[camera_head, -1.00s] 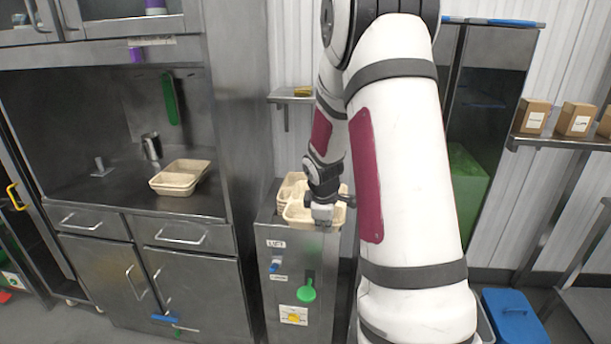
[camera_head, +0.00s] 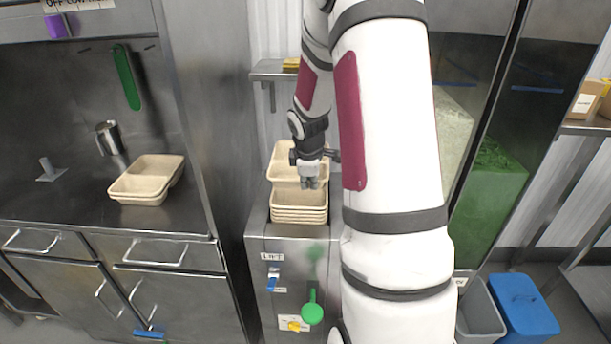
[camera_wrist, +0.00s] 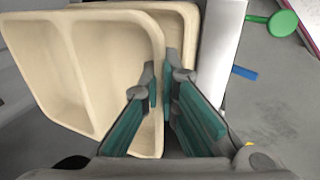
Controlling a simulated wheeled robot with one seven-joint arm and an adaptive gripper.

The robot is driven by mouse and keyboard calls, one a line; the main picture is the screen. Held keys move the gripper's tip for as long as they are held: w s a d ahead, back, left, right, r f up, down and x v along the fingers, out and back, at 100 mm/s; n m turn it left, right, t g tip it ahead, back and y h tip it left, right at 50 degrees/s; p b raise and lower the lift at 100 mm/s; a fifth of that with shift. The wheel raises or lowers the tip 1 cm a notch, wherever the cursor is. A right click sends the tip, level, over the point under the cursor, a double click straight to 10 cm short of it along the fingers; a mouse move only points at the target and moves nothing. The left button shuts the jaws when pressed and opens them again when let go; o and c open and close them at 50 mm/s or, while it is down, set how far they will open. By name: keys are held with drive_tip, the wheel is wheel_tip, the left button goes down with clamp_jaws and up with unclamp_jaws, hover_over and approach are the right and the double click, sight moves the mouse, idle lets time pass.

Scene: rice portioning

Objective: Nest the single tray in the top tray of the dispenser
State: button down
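A beige tray with compartments (camera_head: 281,152) is above and slightly behind the stack in the dispenser (camera_head: 258,243). The stacked trays (camera_head: 298,213) show several rims in the dispenser's top. My gripper (camera_head: 310,183) is at the held tray's front right edge. In the wrist view, my gripper's fingers (camera_wrist: 163,85) are on either side of the tray's wall (camera_wrist: 158,125) and look closed on it. The held tray (camera_wrist: 110,60) is tilted in that view, with another tray (camera_wrist: 178,30) partly hidden behind it. Whether the trays touch is unclear.
Another beige tray (camera_head: 146,180) stands on the steel counter (camera_head: 60,205) at left. A tall cabinet wall (camera_head: 205,120) stands close left. Grey and blue bins (camera_head: 522,308) are at right.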

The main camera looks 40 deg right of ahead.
drive_tip(key=shift+w+f+b, duration=0.1)
drive_tip(key=shift+f+b, duration=1.5)
drive_tip(key=shift+f, duration=0.3)
drive_tip(key=shift+f+b, duration=0.8)
drive_tip(key=shift+f, duration=0.7)
drive_tip(key=c, duration=1.7)
unclamp_jaws()
drive_tip(key=v, duration=1.2)
